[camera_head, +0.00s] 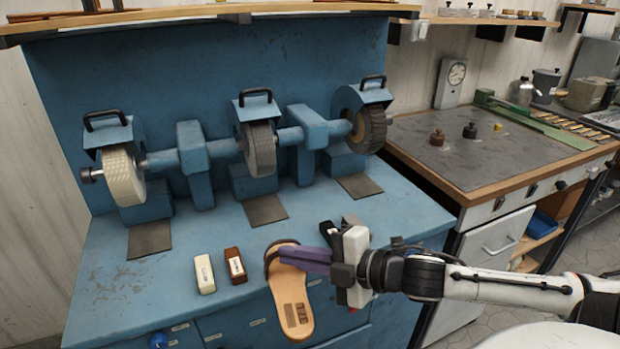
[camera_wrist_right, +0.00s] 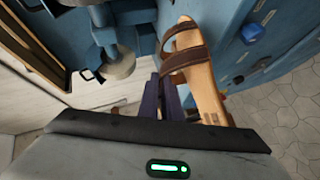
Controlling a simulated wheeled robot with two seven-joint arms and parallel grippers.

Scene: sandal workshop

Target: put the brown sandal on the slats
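The brown sandal (camera_head: 295,305), with a tan footbed and dark brown strap, shows at the front of the blue bench. Its heel end overlaps the drawer fronts below the bench edge. My right gripper (camera_head: 303,260) comes in from the right, its purple fingers close together at the strap side. The sandal also shows in the right wrist view (camera_wrist_right: 203,85), against the right finger; the fingers (camera_wrist_right: 160,90) appear shut on its side, though the exact contact is hidden. A row of tan slats (camera_head: 582,121) lies at the far right. My left gripper is not in view.
Grinding wheels (camera_head: 260,148) stand along the blue bench (camera_head: 190,270). A white block (camera_head: 204,274) and a brown block (camera_head: 235,266) lie left of the sandal. The grey-topped bench (camera_head: 470,160) at right carries small weights, with a green bar (camera_head: 545,124) before the slats.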

